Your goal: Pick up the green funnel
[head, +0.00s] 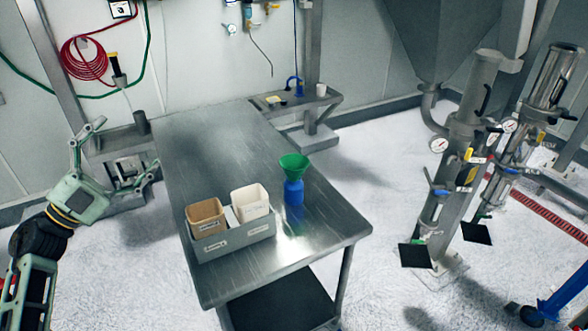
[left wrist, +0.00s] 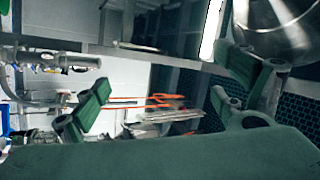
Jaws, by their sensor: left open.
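The green funnel (head: 294,165) sits upright in the mouth of a blue bottle (head: 294,192) on the steel table (head: 235,140), near its right edge. My left gripper (head: 122,150) is left of the table in the head view, open and empty, well apart from the funnel. In the left wrist view its fingers (left wrist: 165,95) are spread wide with nothing between them. The funnel cannot be made out in the left wrist view. My right gripper does not show in either view.
A grey tray (head: 237,243) with a brown bin (head: 206,217) and a white bin (head: 250,202) stands left of the bottle, near the table's front. The table's back half is clear. A small side shelf (head: 320,101) holds a white cup. Steel pipework (head: 470,130) stands at right.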

